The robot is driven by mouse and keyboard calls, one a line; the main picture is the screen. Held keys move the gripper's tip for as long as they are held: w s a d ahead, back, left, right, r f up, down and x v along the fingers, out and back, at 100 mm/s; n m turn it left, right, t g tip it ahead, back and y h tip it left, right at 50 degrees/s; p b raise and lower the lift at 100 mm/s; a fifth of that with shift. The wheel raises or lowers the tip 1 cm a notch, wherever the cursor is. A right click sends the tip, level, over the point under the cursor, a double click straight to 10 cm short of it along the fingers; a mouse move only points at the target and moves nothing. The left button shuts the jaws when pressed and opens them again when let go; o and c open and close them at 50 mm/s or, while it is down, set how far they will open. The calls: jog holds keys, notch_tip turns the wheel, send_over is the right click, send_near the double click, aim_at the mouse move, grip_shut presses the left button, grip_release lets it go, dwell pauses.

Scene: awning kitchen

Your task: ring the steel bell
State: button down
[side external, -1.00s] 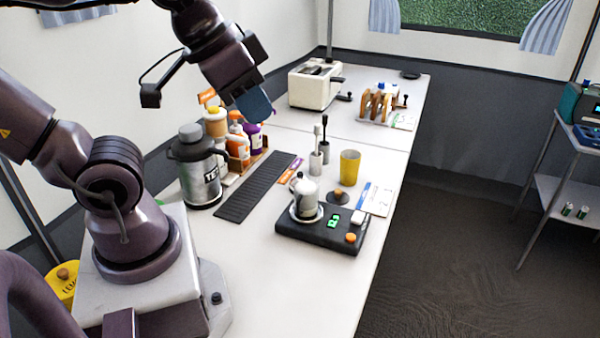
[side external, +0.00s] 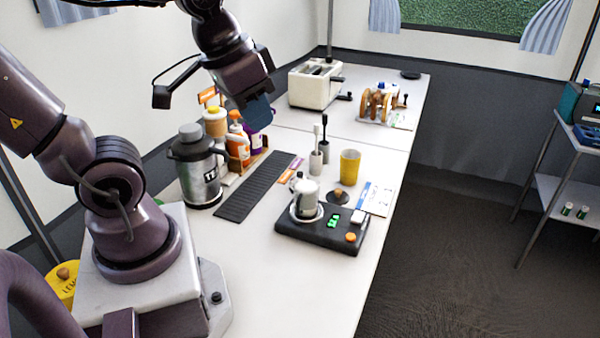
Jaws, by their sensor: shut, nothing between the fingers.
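My gripper (side external: 259,112), with dark blue fingers, is shut and empty. It hangs in the air in front of the bottles at the back left of the counter, pointing down. I cannot pick out a steel bell with certainty. A small dark round piece with a brownish knob (side external: 338,196) lies on the counter beside the yellow cup; it is too small to tell if it is the bell. My gripper is up and to the left of it, touching nothing that I can see.
A small metal pitcher (side external: 306,196) stands on a black scale (side external: 300,235). A yellow cup (side external: 349,167), a holder with brushes (side external: 316,160), a steel flask (side external: 198,170) and several bottles (side external: 237,143) stand around. A cream toaster (side external: 315,85) is farther back. The near counter is clear.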

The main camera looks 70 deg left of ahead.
jog(key=w+a+f+n+g+h, duration=0.2)
jog(key=w+a+f+n+h, duration=0.1)
jog(key=w+a+f+n, duration=0.35)
jog(key=n+t+y, duration=0.1)
jog(key=n+t, duration=0.6)
jog(key=n, duration=1)
send_over(299, 173)
notch_tip(299, 173, down, 10)
jog(key=shift+d+f, duration=0.1)
jog(key=shift+f, duration=4.4)
jog(key=shift+f, duration=0.15)
jog(key=shift+f, duration=0.25)
